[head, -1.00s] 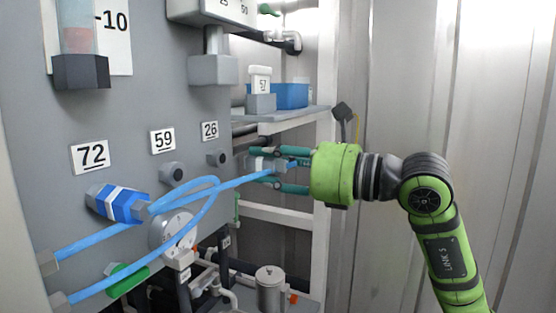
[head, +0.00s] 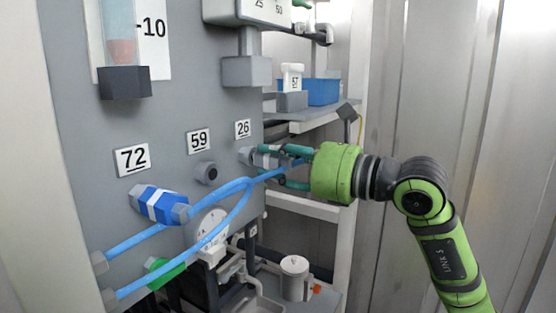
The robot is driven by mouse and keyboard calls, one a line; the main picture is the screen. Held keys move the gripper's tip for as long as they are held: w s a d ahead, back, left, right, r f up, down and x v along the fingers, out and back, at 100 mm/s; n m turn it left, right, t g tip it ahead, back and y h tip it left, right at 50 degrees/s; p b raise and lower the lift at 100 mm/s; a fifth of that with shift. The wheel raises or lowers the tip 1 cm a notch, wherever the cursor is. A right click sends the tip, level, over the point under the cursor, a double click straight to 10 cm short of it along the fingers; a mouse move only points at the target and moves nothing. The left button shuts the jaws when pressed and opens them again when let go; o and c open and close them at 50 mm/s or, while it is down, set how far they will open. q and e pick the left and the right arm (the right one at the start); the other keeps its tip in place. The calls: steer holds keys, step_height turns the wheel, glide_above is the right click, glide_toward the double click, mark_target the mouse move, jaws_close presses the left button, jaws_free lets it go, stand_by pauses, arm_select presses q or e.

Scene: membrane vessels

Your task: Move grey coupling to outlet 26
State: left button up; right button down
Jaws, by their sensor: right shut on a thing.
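My right gripper (head: 285,166) comes in from the right and is shut on the grey coupling (head: 267,157), which has a blue hose running from it down to the left. The coupling is at outlet 26 (head: 245,155), below the label 26 (head: 242,129); I cannot tell whether it is fully seated. The outlet is partly hidden by the coupling. My left gripper is not in view.
Outlet 59 (head: 207,173) is bare. A blue coupling (head: 160,204) with a white band sits below label 72 (head: 132,160). A green fitting (head: 165,272) is lower down. A shelf (head: 310,119) with a blue box (head: 323,91) stands behind the gripper.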

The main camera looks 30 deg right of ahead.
steer(key=shift+b, duration=0.55)
stand_by(1.6)
steer(key=shift+w+a+p, duration=0.25)
steer(key=shift+w+p, duration=0.05)
steer(key=shift+w, duration=0.15)
stand_by(0.4)
steer(key=c, duration=0.8)
jaws_free()
steer(key=v, duration=1.2)
